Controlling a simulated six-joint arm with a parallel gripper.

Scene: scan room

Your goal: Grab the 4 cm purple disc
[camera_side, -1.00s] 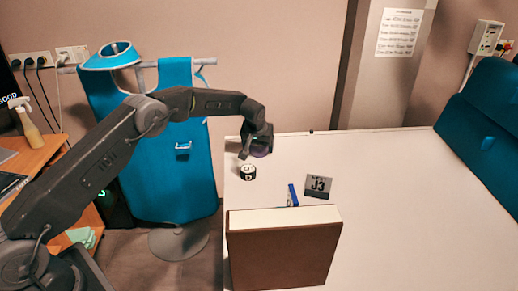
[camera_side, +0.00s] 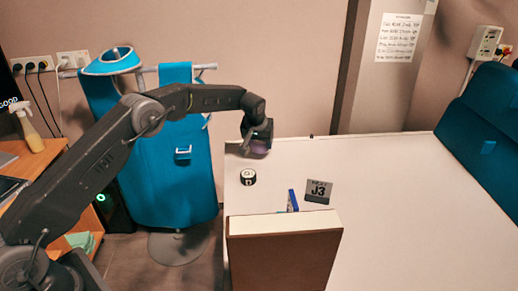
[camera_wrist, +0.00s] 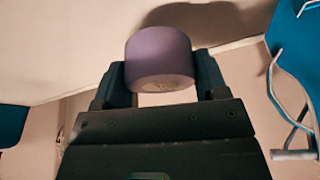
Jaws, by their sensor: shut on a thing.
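The purple disc (camera_wrist: 160,57) is a short, thick cylinder held between the two fingers of my gripper (camera_wrist: 160,88) in the wrist view. In the side view my gripper (camera_side: 257,146) hangs over the far left part of the white table (camera_side: 400,190), shut on the purple disc (camera_side: 259,148), which is partly hidden by the fingers. In the wrist view a shadow lies on the table near the disc. I cannot tell how far the disc is above the table.
A black-and-white round piece (camera_side: 248,177) lies just in front of my gripper. A grey J3 block (camera_side: 319,191) and a blue item (camera_side: 293,200) stand behind a large box (camera_side: 283,250) at the front. The table's right part is clear.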

